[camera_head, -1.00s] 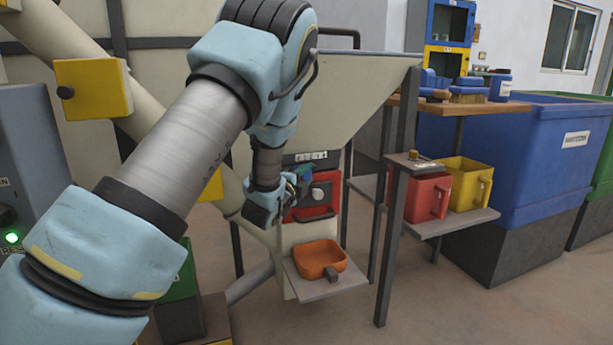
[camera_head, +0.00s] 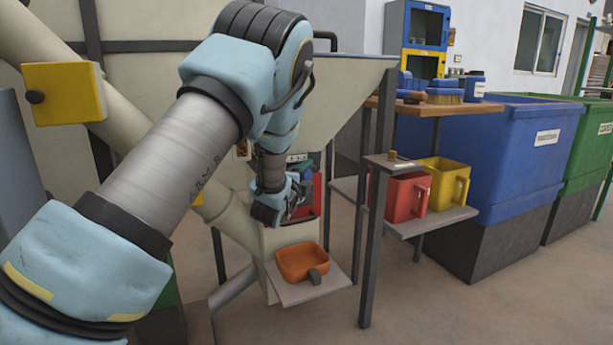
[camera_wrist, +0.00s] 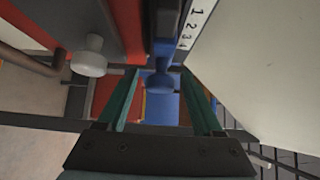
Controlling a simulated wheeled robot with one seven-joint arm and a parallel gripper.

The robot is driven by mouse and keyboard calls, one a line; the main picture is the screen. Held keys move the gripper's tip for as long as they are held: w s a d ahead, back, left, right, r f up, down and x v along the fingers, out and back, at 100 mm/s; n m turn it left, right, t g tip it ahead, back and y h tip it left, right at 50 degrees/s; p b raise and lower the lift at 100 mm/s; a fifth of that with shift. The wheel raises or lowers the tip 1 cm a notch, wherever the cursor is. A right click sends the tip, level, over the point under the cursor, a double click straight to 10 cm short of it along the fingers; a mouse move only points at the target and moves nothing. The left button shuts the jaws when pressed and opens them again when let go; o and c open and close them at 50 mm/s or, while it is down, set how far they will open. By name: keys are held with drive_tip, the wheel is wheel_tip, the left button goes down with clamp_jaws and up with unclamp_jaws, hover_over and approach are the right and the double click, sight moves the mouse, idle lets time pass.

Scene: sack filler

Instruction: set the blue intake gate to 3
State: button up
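The blue intake gate's round knob (camera_wrist: 159,82) shows in the middle of the wrist view, with more blue behind it. A white number strip (camera_wrist: 194,28) with 1, 2, 3 and 4 runs beside its slot. I cannot tell which number the gate stands at. My gripper (camera_wrist: 160,74) is open, with one green finger on each side of the blue knob; contact is not clear. In the head view my gripper (camera_head: 298,203) is in front of the red panel (camera_head: 317,192) under the hopper and hides the knob.
An orange scoop (camera_head: 302,262) lies on a small shelf (camera_head: 325,286) below. A dark post (camera_head: 377,240) and red and yellow jugs (camera_head: 406,196) stand to the right.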

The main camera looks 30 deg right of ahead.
drive_tip(key=p+v, duration=0.1)
drive_tip(key=v, duration=0.9)
drive_tip(key=shift+s+a+p, duration=0.3)
drive_tip(key=shift+p, duration=0.05)
drive_tip(key=w+a+f+n+g+y, duration=0.1)
drive_tip(key=w+a+f+n+y, duration=0.3)
drive_tip(key=a+n, duration=0.6)
drive_tip(key=w+a+n+g+y, duration=0.15)
drive_tip(key=a+n+y, duration=0.4)
drive_tip(key=a, duration=0.85)
drive_tip(key=s+a+n+g+y, duration=0.6)
drive_tip(key=s+a+n, duration=0.6)
drive_tip(key=s+a, duration=0.55)
wheel_tip(320, 180, up, 37)
drive_tip(key=h+p, duration=0.1)
drive_tip(key=p, duration=3.5)
drive_tip(key=shift+w+a+f+g, duration=0.15)
drive_tip(key=shift+w+a+g, duration=0.1)
drive_tip(key=shift+g, duration=0.2)
